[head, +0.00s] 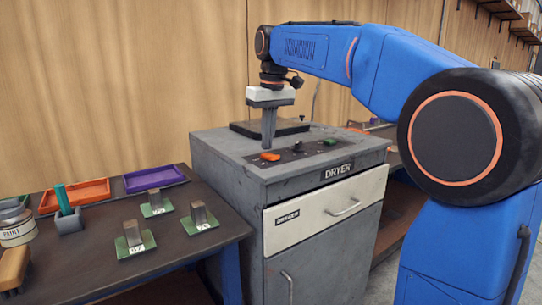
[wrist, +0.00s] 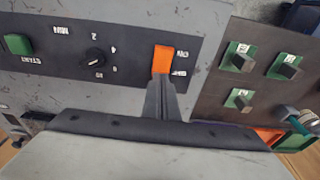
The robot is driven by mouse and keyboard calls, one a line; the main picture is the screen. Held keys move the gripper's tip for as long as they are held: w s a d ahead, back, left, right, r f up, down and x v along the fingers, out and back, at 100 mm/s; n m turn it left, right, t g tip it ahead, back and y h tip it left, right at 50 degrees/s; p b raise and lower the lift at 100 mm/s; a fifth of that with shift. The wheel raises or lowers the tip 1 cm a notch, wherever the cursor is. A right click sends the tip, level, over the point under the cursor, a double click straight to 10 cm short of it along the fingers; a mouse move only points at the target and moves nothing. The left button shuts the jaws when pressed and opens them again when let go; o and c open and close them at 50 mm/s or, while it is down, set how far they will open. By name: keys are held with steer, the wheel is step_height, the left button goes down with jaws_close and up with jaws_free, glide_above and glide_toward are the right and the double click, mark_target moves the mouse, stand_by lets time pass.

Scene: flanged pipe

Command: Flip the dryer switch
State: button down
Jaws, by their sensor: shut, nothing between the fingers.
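The dryer (head: 225,150) is a grey cabinet with a control panel on top and a "DRYER" label on its front edge. Its orange switch (head: 270,156) sits at the left end of the panel. In the wrist view the orange switch (wrist: 163,58) lies beside the ON and OFF markings. My gripper (head: 268,147) points down with its fingers shut and empty, right at the switch. In the wrist view the fingertips (wrist: 160,80) meet the OFF-side end of the switch; I cannot tell whether they touch it.
The panel also has a black dial (wrist: 95,58) and a green START button (wrist: 18,44). A dark plate (head: 270,128) lies on the dryer top behind my gripper. The table (head: 190,235) at left holds green-based blocks (head: 135,237), an orange tray (head: 75,194) and a purple tray (head: 154,178).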

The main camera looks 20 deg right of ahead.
mark_target(268, 154)
steer(key=shift+r, duration=2.9)
steer(key=shift+s, duration=0.1)
